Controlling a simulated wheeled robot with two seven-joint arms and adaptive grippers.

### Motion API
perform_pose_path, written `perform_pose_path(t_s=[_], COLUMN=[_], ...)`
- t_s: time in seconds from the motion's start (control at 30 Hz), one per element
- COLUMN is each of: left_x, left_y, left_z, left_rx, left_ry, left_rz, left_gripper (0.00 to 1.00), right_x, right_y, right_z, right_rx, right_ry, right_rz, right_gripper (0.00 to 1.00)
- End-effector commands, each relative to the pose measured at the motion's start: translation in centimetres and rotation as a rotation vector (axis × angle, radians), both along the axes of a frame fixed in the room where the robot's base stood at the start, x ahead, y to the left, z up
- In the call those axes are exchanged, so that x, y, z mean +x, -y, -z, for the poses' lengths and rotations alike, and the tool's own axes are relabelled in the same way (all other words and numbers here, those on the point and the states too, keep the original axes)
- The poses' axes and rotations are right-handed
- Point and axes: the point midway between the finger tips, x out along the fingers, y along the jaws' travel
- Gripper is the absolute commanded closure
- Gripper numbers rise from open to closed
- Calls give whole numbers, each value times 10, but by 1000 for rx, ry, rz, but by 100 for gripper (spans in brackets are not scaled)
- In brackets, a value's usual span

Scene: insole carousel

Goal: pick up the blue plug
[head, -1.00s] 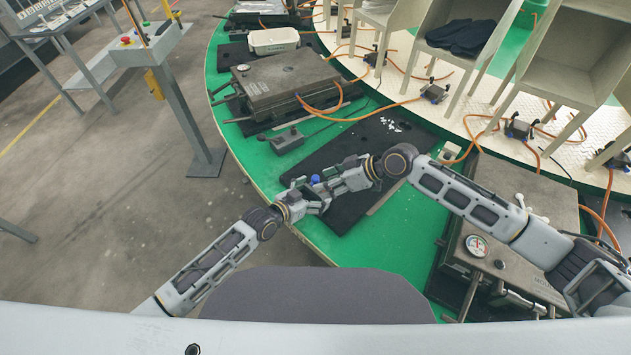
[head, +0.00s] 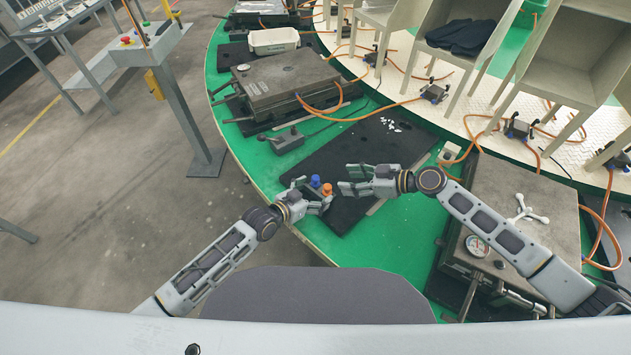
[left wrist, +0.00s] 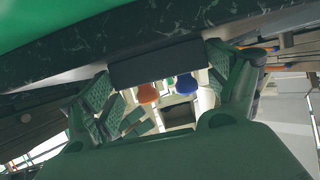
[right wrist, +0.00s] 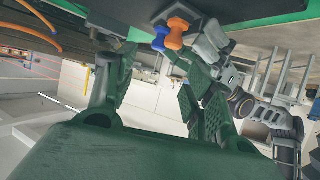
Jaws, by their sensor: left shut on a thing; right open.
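The blue plug (head: 315,181) stands at my left gripper (head: 316,202), beside an orange plug (head: 327,188). My left gripper is shut on a dark block (left wrist: 158,63), and the two plugs show at this block. In the left wrist view the orange plug (left wrist: 148,93) and the blue plug (left wrist: 186,84) are between the fingers. My right gripper (head: 345,180) is open and empty, a short way right of the plugs. In the right wrist view the blue plug (right wrist: 160,38) and the orange plug (right wrist: 174,38) are beyond its open fingers.
A black mat (head: 350,150) with small white pieces (head: 390,124) lies on the green table (head: 395,255) under the grippers. A grey metal mould (head: 285,80) is behind, and another machine with a gauge (head: 477,246) is at right. Orange hoses cross the back.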

Motion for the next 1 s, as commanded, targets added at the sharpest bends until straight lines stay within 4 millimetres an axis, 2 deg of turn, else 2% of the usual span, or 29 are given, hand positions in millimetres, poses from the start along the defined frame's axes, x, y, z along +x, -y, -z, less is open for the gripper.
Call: perform_pose_path(t_s=[0.47,1.0], left_x=[0,0], left_y=[0,0], left_z=[0,0], left_rx=[1,1], left_ry=[-1,-1], left_rz=[0,0], left_gripper=[37,37], right_x=[1,19], right_y=[-2,-47], right_z=[1,24], right_rx=[2,2], right_ry=[2,1], right_rz=[0,-1], right_gripper=[47,47])
